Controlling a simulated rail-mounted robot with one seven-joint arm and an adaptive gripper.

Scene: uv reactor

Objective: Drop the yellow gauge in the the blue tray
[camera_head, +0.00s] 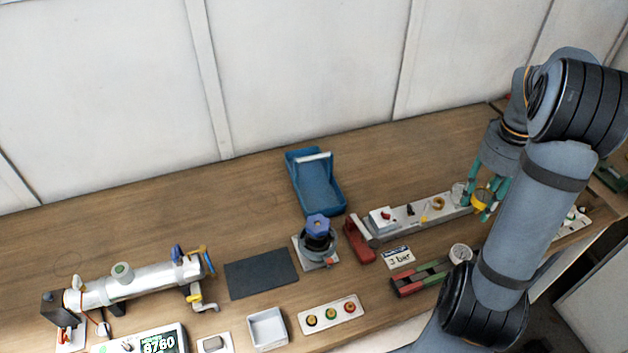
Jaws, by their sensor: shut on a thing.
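The blue tray (318,190) lies on the table near the back, in the middle of the view, with a pale handle bar across its far end. My gripper (480,203) is at the right, with its teal fingers pointing down. It is shut on the yellow gauge (481,197), which shows partly between the fingers. The gripper is well to the right of the tray, at the right end of a long grey fixture. Whether the gauge touches the fixture cannot be told.
The grey fixture (425,217) with small parts and a red end block (358,240) lies between gripper and tray. A blue-topped valve (318,232) stands just in front of the tray. A metal cylinder (130,284) is at left. The table behind the fixture is clear.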

